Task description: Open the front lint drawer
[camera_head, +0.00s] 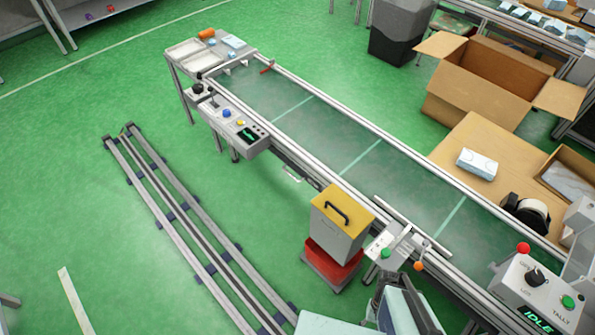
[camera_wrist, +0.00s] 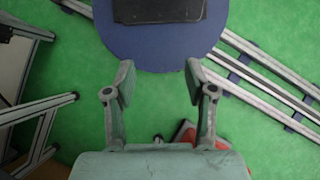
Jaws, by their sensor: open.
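A conveyor (camera_head: 345,137) with a dark green belt runs diagonally across the head view. A small pale handle (camera_head: 292,174) shows low under its near side; I take it for the front lint drawer's handle, but the drawer face is too small and shaded to make out. My gripper (camera_wrist: 159,72) is open and empty in the wrist view, its two fingers wide apart above the green floor. No drawer or handle shows between them. Part of my arm shows at the bottom of the head view, and the fingers cannot be made out there.
A grey box with a yellow lid and black handle (camera_head: 340,215) stands by the conveyor, above a red bin (camera_head: 331,265). A control box (camera_head: 235,125) hangs on the near side. Floor rails (camera_head: 190,230) run left of the conveyor. Open green floor lies between.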

